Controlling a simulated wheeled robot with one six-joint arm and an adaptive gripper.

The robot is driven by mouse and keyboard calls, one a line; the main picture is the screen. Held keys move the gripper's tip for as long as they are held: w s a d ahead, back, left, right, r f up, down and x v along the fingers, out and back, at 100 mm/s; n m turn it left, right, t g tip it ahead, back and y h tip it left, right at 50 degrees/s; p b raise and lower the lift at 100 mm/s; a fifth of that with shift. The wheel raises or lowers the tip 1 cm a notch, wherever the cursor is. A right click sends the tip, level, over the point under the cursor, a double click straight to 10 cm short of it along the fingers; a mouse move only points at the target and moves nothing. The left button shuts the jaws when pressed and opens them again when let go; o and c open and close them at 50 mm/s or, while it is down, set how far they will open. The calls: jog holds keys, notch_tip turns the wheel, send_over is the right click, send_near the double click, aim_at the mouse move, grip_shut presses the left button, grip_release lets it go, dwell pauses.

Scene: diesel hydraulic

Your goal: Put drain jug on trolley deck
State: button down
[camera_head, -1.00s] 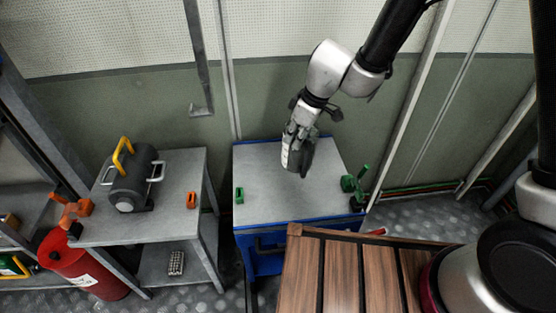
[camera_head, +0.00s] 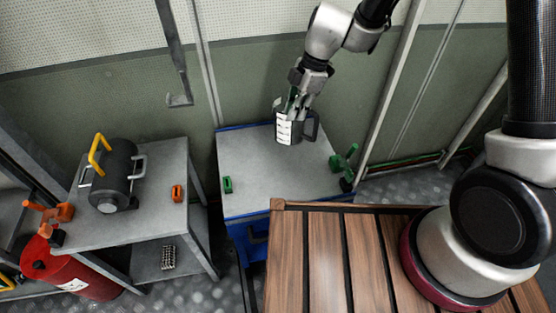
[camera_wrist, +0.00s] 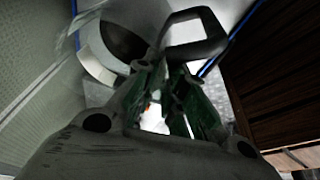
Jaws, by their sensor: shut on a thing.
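The drain jug (camera_head: 292,128) is a dark grey jug with a white label and a handle on its right side. It is upright at the back of the blue trolley's grey deck (camera_head: 255,178). I cannot tell whether its base touches the deck. My gripper (camera_head: 299,100) comes down from above and is shut on the jug's upper part. In the wrist view the jug's handle (camera_wrist: 205,40) and its round dark opening (camera_wrist: 122,38) show beyond the gripper (camera_wrist: 165,95).
A green item (camera_head: 228,184) lies at the deck's left and a green clamp-like tool (camera_head: 345,162) at its right edge. A grey bench (camera_head: 100,230) with a dark cylinder (camera_head: 116,178) stands left. A slatted wooden top (camera_head: 325,255) is in front. The deck's middle is clear.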

aim_at(294, 137)
jog(key=shift+s+n, duration=0.3)
jog(key=shift+n, duration=0.2)
notch_tip(294, 137, down, 5)
jog(key=shift+s+f, duration=0.1)
jog(key=shift+f, duration=2.55)
jog(key=c, duration=1.5)
grip_release()
jog(key=v, duration=1.2)
jog(key=shift+w+r, duration=0.2)
jog(key=shift+w, duration=0.05)
